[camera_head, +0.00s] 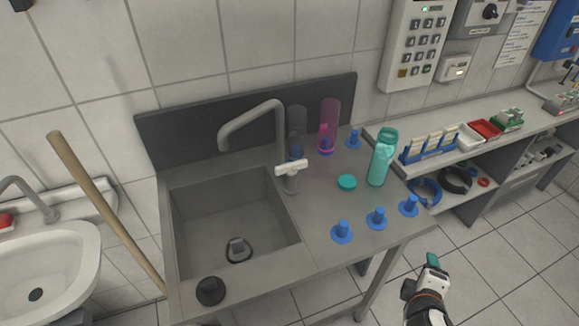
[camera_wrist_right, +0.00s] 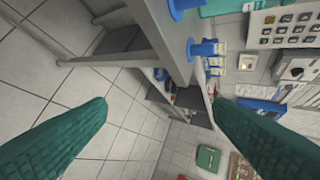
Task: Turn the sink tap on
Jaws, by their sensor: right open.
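The sink tap (camera_head: 279,130) is a grey gooseneck standing at the right rear of the grey sink basin (camera_head: 235,215). Its spout arches left over the basin. A white cross-shaped handle (camera_head: 291,168) sits on the tap's body, on the side facing me. No water stream shows. My right gripper (camera_head: 432,262) is low at the right, in front of the counter and well apart from the tap. In the right wrist view its two green fingers (camera_wrist_right: 155,105) are spread wide with nothing between them. The tap is not in that view. My left gripper is not in view.
A wooden pole (camera_head: 105,210) leans at the left. The floor right of the counter is clear.

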